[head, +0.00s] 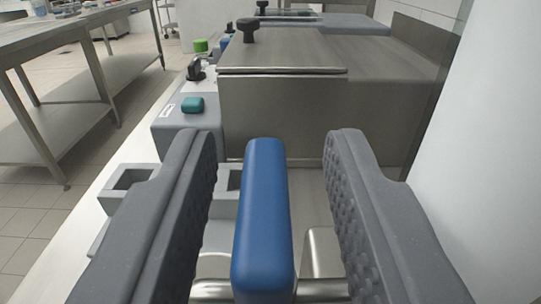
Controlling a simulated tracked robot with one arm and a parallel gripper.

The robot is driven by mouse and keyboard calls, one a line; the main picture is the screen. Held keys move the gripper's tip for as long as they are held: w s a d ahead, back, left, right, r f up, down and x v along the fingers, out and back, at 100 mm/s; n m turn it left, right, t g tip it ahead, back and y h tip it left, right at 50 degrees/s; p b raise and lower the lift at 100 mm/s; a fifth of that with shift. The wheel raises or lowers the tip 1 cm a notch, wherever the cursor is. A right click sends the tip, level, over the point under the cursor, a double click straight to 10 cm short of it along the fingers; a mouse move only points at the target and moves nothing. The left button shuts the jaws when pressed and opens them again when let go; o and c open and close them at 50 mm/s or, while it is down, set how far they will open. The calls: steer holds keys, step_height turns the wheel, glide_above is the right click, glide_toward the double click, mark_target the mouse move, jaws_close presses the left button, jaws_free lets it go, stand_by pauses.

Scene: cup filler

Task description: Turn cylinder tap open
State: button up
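A blue handle (262,215), which looks like the tap's lever, stands between the two fingers of my gripper (271,165) in the head view. A metal pipe or fitting (318,289) runs beneath it. My gripper is open. Its grey textured fingers stand to the left and right of the blue handle, with a visible gap on each side. The lower part of the tap and the cylinder body are hidden or out of view.
A grey control box (185,133) with a teal button (193,104) and a black knob (196,69) stands ahead left. A steel-lidded unit (290,100) stands ahead. A white wall (480,150) is close on the right. A steel table (85,70) stands far left.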

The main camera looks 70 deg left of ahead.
jaws_close()
